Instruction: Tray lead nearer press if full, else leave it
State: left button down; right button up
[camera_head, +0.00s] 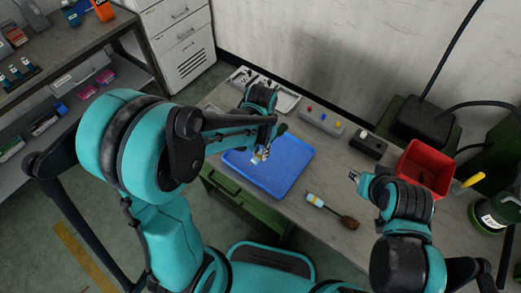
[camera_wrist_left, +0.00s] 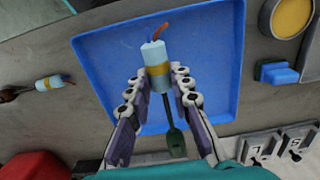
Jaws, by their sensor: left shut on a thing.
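My left gripper (camera_head: 262,153) is shut on a lead (camera_wrist_left: 155,67) over the blue tray (camera_head: 284,178). The held lead has a pale blue-white body, a yellow band and an orange wire end. A dark green end (camera_wrist_left: 175,138) shows between the fingers in the left wrist view. I cannot tell whether the lead touches the tray floor. Another lead (camera_head: 315,201), pale with a yellow band and a brown end, lies on the bench right of the tray; it also shows in the left wrist view (camera_wrist_left: 50,82). My right gripper (camera_head: 356,177) is above the bench near that lead; its jaw opening is unclear.
A red bin (camera_head: 425,163) stands right of my right gripper. A black box (camera_head: 368,145) and a grey button panel (camera_head: 325,120) stand at the bench's back. Metal trays (camera_head: 287,101) lie behind the blue tray. A dark green canister (camera_head: 497,216) stands far right.

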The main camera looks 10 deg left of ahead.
aim_at(260, 167)
pick_arm(q)
jog(key=shift+f+b, duration=3)
jog(key=shift+f, duration=0.7)
jog(key=c, duration=1.3)
grip_release()
jog(key=shift+r, duration=0.1)
notch_tip(260, 167, up, 12)
jog(key=shift+f, duration=0.1)
